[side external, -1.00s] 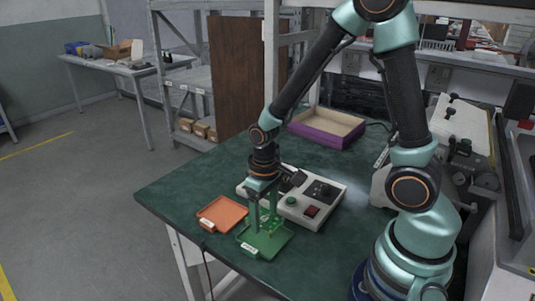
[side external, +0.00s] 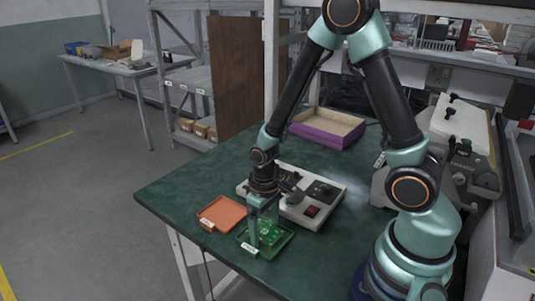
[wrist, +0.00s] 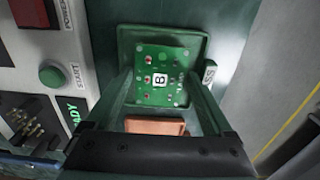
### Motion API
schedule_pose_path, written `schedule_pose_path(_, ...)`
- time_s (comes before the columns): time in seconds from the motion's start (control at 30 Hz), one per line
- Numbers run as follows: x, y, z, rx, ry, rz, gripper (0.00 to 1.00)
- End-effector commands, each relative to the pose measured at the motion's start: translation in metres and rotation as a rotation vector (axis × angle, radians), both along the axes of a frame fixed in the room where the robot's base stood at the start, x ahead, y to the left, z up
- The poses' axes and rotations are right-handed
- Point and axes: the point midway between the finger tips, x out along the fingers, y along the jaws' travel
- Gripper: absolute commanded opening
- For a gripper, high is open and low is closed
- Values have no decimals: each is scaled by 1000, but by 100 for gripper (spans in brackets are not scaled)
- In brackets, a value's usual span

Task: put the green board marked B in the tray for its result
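The green board marked B (wrist: 160,92) lies flat inside the green tray (wrist: 128,36), its letter facing up in the wrist view. The side view shows the board (side external: 270,232) within the rim of the green tray (side external: 284,243). My gripper (side external: 263,232) is low over this tray with its fingers spread, one at each side of the board. In the wrist view the fingers of my gripper (wrist: 163,82) stand at the board's left and right edges and look apart from it. The exact gap at the tips is hard to see.
An orange tray (side external: 222,214) sits just left of the green tray. The tester (side external: 326,208), with its green START button (wrist: 53,76) and red button, stands close behind. A purple-sided box (side external: 325,140) is farther back. The table's front edge is close to both trays.

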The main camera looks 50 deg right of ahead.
Motion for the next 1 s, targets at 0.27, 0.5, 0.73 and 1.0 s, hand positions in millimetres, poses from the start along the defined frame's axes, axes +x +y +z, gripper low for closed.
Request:
schedule_pose_path(0.27,0,0,1,0,-1,0,86)
schedule_pose_path(0.5,1,0,22,0,-6,0,86)
schedule_pose_path(0.73,2,0,60,0,-7,0,86)
schedule_pose_path(1.0,1,0,103,0,-5,0,86)
